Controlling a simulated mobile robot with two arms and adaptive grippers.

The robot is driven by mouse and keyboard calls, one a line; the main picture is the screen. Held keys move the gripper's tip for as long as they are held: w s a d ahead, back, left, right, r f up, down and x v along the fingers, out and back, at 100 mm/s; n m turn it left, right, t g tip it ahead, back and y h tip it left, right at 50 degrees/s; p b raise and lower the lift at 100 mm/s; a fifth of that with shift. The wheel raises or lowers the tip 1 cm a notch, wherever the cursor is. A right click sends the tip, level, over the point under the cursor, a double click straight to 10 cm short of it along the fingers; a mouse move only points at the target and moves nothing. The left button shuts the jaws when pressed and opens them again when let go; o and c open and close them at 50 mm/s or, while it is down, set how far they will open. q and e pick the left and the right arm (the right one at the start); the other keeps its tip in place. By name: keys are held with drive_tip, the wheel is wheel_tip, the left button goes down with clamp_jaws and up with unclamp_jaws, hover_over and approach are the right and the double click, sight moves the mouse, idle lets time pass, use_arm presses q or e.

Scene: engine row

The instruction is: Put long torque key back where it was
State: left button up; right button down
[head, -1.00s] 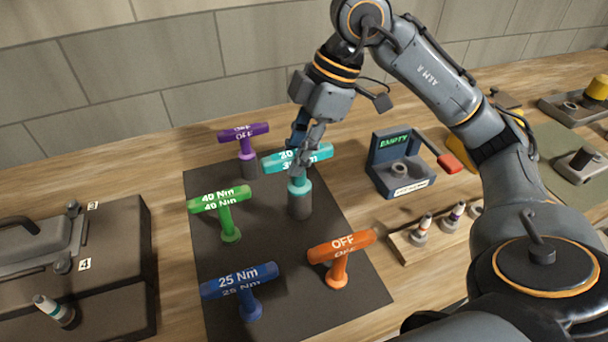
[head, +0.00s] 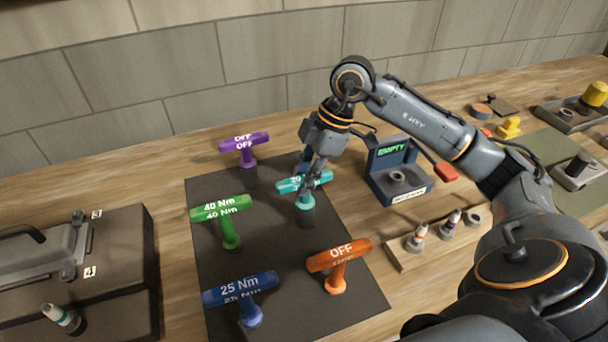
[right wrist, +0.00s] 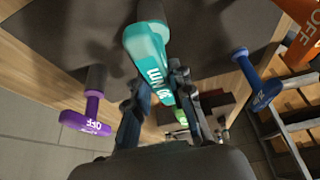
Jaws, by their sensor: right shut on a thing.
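My right gripper (head: 312,182) is shut on the teal torque key (head: 289,187), gripping its T-shaped handle. The key hangs or stands upright at the right side of the dark mat (head: 275,240), with its teal collar and dark shaft below the handle. I cannot tell whether the shaft's lower end touches the mat. In the right wrist view, the teal handle (right wrist: 147,48) lies between the two fingers (right wrist: 152,100). My left gripper is not in view.
On the mat stand a purple key (head: 243,142), a green key (head: 220,208), a blue key (head: 240,289) and an orange key (head: 340,255). The "EMPTY" fixture (head: 398,182) and a wooden holder (head: 412,258) are to the right. A dark case (head: 110,270) is at left.

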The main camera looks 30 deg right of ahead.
drive_tip(key=c, duration=1.2)
unclamp_jaws()
drive_tip(key=v, duration=1.2)
drive_tip(key=shift+a+b, duration=0.1)
drive_tip(key=shift+b, duration=0.3)
